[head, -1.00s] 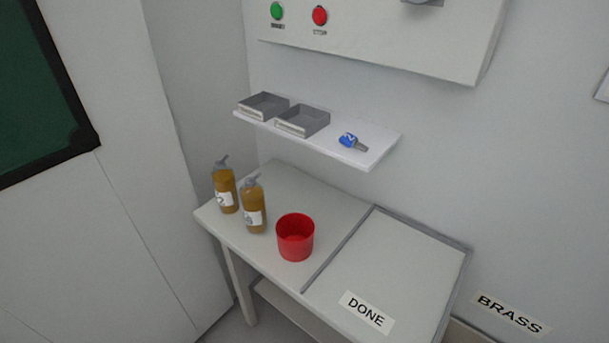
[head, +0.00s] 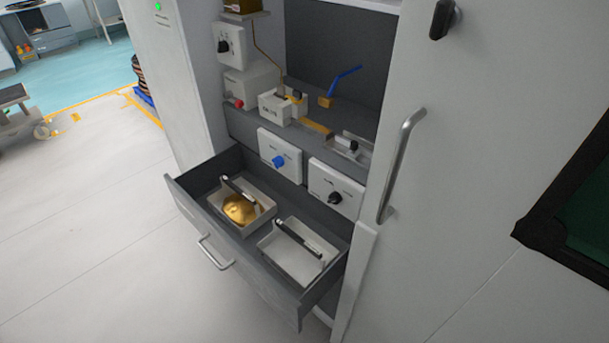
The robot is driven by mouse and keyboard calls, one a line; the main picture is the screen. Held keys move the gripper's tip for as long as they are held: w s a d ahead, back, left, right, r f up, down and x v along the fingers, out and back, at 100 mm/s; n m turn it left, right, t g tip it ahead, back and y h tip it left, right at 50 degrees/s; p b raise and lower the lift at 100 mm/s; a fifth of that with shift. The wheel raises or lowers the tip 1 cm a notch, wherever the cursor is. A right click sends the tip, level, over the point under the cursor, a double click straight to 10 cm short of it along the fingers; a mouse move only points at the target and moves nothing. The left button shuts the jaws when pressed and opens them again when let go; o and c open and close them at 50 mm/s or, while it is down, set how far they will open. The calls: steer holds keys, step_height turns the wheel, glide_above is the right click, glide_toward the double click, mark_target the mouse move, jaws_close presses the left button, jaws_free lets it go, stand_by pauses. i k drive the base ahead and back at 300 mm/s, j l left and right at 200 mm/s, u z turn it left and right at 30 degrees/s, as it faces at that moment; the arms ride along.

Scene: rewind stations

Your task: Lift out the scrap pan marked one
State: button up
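An open grey drawer (head: 285,285) juts out low from the white cabinet. In it sit two light pans with dark bar handles. The left pan (head: 262,222) holds a brass-coloured heap (head: 239,209). The right pan (head: 286,263) looks empty. No mark "one" can be read on either pan, so I cannot tell which is the scrap pan marked one. My gripper is not in view.
Above the drawer are two white boxes with a blue knob (head: 279,161) and a black knob (head: 334,198). A cabinet door with a long handle (head: 400,160) stands at right. Open floor (head: 90,240) lies to the left.

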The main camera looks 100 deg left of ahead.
mark_target(245, 208)
steer(key=u, duration=2.95)
steer(key=i+j+u, duration=0.1)
steer(key=i+j, duration=0.2)
steer(key=i+j+u, duration=0.1)
steer(key=i, duration=0.35)
steer(key=j, duration=0.1)
